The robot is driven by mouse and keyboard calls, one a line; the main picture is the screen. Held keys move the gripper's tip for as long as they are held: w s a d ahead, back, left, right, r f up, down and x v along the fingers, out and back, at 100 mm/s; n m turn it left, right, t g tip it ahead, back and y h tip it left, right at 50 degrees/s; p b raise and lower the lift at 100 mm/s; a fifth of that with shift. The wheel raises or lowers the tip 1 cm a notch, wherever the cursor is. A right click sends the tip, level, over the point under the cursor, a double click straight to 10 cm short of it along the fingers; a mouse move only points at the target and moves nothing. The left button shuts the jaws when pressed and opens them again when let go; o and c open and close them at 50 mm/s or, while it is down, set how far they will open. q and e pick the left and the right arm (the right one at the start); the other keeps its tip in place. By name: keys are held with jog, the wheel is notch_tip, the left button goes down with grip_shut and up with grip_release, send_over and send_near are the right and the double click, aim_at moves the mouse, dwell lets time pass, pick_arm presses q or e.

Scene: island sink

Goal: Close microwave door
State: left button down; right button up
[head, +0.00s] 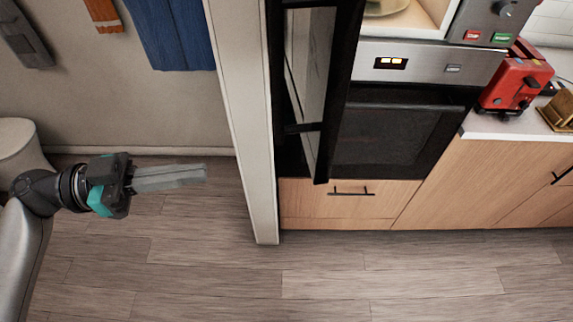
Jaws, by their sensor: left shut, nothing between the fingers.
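The microwave (430,22) is at the top right, above a built-in oven. Its door (343,75) stands open, swung out to the left side and seen nearly edge-on as a tall black frame with a glass pane. Inside the light cavity part of a round dish (384,8) shows. The microwave's panel (483,22) has a knob and a red and a green button. My left gripper (205,172) is shut and empty, pointing right, left of the door and apart from it. A pale wall post stands between them. My right gripper is out of view.
The wall post (240,110) runs down to the floor left of the door. The oven (400,130) is shut, with a wooden drawer (350,205) below. A red toaster (517,82) stands on the counter at right. The wooden floor (300,285) in front is clear.

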pick_arm(q)
jog(key=p, duration=0.5)
send_near(308, 159)
jog(key=d, duration=0.3)
jog(key=w+d, duration=0.1)
jog(key=d, duration=0.1)
jog(key=shift+d+r, duration=0.15)
jog(key=shift+r, duration=0.15)
jog(key=shift+w+d+f, duration=0.1)
jog(key=shift+d+f, duration=0.1)
jog(key=shift+d, duration=0.55)
jog(key=shift+d, duration=0.1)
